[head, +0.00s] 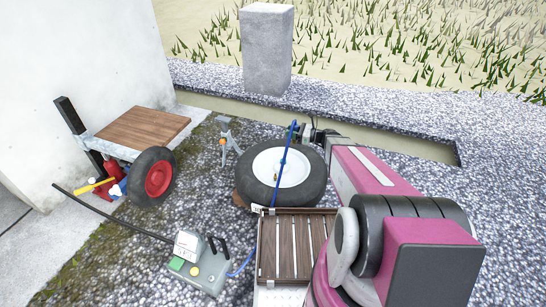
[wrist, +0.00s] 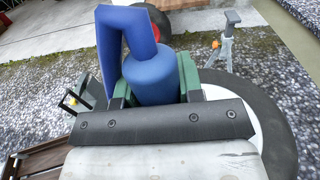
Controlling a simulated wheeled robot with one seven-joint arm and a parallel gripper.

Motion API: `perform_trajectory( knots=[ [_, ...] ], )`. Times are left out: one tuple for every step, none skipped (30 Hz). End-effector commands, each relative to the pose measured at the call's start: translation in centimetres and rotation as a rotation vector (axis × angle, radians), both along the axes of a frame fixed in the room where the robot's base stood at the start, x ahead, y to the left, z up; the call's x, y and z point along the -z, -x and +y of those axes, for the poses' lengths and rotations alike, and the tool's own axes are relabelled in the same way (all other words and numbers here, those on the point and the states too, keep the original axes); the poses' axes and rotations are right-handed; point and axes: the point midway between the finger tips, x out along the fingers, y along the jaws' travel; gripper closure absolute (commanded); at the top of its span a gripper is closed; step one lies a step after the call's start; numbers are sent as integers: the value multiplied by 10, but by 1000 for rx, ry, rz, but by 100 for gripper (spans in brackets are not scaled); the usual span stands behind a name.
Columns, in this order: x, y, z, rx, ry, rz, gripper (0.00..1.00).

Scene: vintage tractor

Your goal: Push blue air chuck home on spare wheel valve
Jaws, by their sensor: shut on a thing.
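The blue air chuck (wrist: 152,76) is held between the green fingers of my gripper (wrist: 150,84), shut on its round body. In the head view, my gripper (head: 304,131) is beyond the far right part of the spare wheel's rim, with the blue chuck (head: 294,127) at its tip. The spare wheel (head: 254,187) lies flat, black tyre around a white rim. It also shows at the right of the wrist view (wrist: 284,128). A small brass-coloured valve (head: 277,176) seems to stand on the left of the rim. The chuck looks apart from it. The valve is hidden in the wrist view.
A blue hose (head: 281,162) crosses over the wheel towards a grey-green compressor (head: 208,272). A slatted wooden crate (head: 262,245) stands in front of the wheel. A grey stand (head: 226,135), a wooden-topped trolley (head: 137,130) and a stone post (head: 266,50) stand around. Gravel lies between.

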Motion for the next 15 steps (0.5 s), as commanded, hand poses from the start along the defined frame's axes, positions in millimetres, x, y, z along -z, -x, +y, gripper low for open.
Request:
perform_trajectory(
  knots=[
    [29, -10, 14, -31, -2, 5, 91],
    [42, -11, 21, -48, -3, 4, 91],
    [59, -12, 31, -70, -5, 5, 91],
    [70, -12, 38, -86, -5, 4, 91],
    [82, -12, 44, -100, -6, 4, 91],
    [96, -11, 52, -118, -9, 3, 91],
    [106, -11, 57, -131, -10, 2, 91],
    [115, -10, 62, -142, -11, 3, 91],
    [125, -9, 68, -155, -13, 3, 91],
    [132, -8, 71, -163, -14, 2, 91],
    [137, -7, 75, -171, -15, 0, 91],
    [144, -6, 79, -180, -17, 1, 91],
    [148, -5, 81, -186, -18, 1, 91],
    [151, -4, 83, -190, -18, 1, 91],
    [154, -3, 84, -193, -18, 0, 91]
  ],
)
